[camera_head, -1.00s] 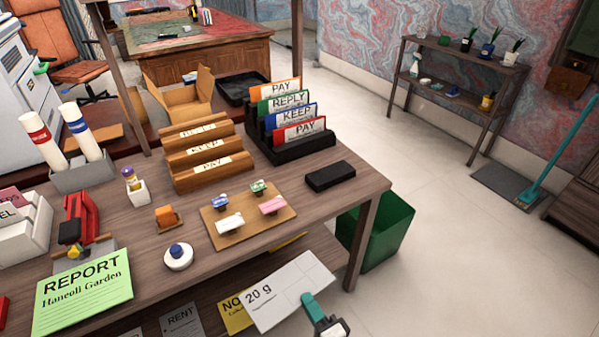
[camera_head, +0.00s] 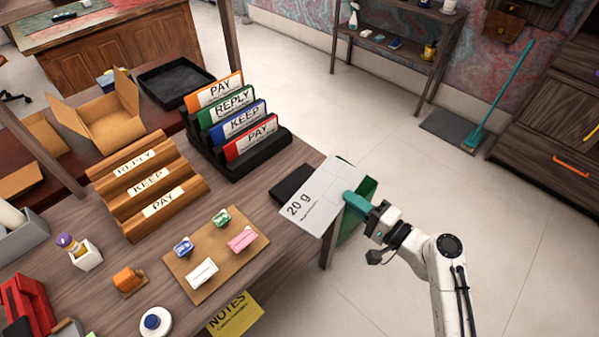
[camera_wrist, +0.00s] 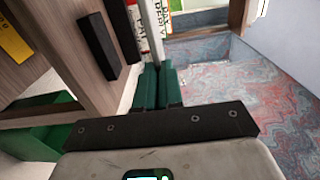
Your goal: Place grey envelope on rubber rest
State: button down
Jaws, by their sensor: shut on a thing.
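The grey envelope (camera_head: 316,203), a pale flat sheet marked "20 g", is gripped at its right edge by my gripper (camera_head: 352,202) with teal fingers. It is tilted in the air at the desk's right edge. In the wrist view the envelope (camera_wrist: 152,30) shows nearly edge-on, rising from between the shut fingers (camera_wrist: 157,88). The rubber rest (camera_head: 290,183), taken to be the flat black block, lies on the desk in front of the black file rack. The envelope hides its right part in the head view. The black block (camera_wrist: 97,45) shows left of the envelope in the wrist view.
The black rack (camera_head: 270,155) with several coloured folders stands behind the block. A cork board (camera_head: 184,264) with small stamps and a wooden stepped holder (camera_head: 150,190) are to the left. A green bin (camera_head: 352,226) stands beside the desk's right end. Open floor lies right.

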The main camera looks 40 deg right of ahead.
aim_at(333, 183)
jog(key=w+d+f, duration=0.1)
jog(key=w, duration=0.1)
jog(key=w+d+f, duration=0.1)
jog(key=w, duration=0.2)
jog(key=w+f+p, duration=0.1)
jog(key=w, duration=0.2)
jog(key=shift+w+d+f, duration=0.2)
jog(key=shift+d, duration=0.2)
jog(key=w+f, duration=0.2)
jog(key=f, duration=0.1)
jog(key=w+d+f, duration=0.1)
jog(key=f, duration=0.1)
jog(key=shift+w+b, duration=0.3)
jog(key=shift+w, duration=0.1)
jog(key=shift+w+d+f, duration=0.2)
jog(key=shift+w+f, duration=0.3)
jog(key=shift+f, duration=0.15)
jog(key=shift+f+b, duration=0.5)
jog(key=shift+f, duration=1.05)
jog(key=shift+f, duration=0.15)
jog(key=c, duration=1.3)
grip_release()
